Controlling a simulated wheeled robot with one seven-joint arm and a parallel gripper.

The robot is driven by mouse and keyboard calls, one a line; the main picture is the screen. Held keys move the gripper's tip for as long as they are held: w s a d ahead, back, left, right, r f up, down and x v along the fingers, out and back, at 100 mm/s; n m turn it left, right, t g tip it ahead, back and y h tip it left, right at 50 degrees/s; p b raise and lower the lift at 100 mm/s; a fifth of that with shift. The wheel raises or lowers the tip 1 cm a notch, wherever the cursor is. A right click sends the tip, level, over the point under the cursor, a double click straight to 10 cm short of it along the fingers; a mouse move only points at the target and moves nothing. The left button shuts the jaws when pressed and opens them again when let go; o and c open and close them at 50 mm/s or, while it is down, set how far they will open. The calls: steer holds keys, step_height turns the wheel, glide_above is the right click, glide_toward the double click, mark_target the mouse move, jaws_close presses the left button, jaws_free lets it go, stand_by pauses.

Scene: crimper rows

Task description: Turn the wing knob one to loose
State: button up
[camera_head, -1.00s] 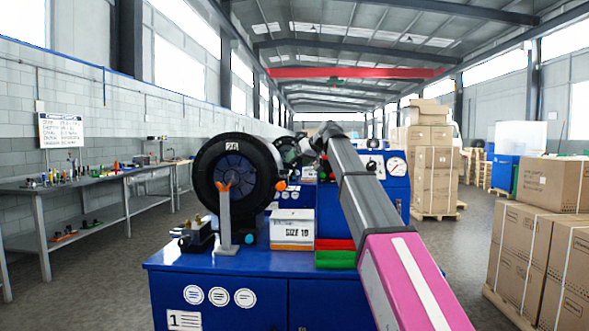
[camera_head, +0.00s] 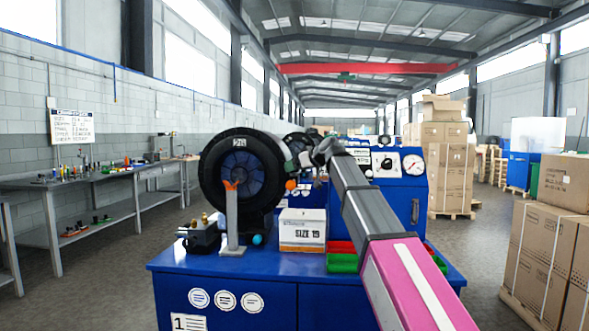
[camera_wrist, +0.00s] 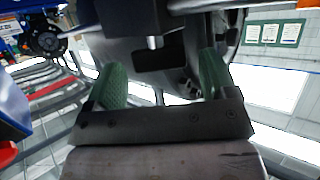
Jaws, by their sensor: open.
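The crimper, a black ring head (camera_head: 243,170) with a blue inside, stands on a blue cabinet (camera_head: 230,268). A small orange wing-shaped piece (camera_head: 231,186) tops a grey post in front of it; I cannot tell whether it is wing knob one. An orange round knob (camera_head: 291,185) shows at the ring's right edge. My gripper (camera_head: 310,157) is at the ring's right side, partly hidden by my arm. In the wrist view my gripper (camera_wrist: 162,78) has its green finger pads wide apart, with a dark grey surface beyond them. I see no wing knob between the pads.
A white box (camera_head: 302,230), red and green bins (camera_head: 342,262) and a small black-and-brass device (camera_head: 199,236) sit on the cabinet. A pressure gauge (camera_head: 413,164) is on a blue machine behind. Cartons (camera_head: 545,250) stand at right, a workbench (camera_head: 110,174) at left.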

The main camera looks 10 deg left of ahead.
steer(key=shift+x, duration=0.8)
steer(key=shift+c, duration=0.4)
steer(key=c, duration=0.9)
steer(key=shift+o, duration=0.2)
steer(key=n+g+y, duration=0.1)
steer(key=n+g, duration=0.2)
steer(key=g, duration=0.1)
steer(key=shift+w+n+y, duration=0.1)
steer(key=shift+n+y, duration=0.2)
steer(key=shift+n+g+y, duration=0.3)
steer(key=shift+n+g, duration=1.6)
steer(key=shift+g, duration=0.3)
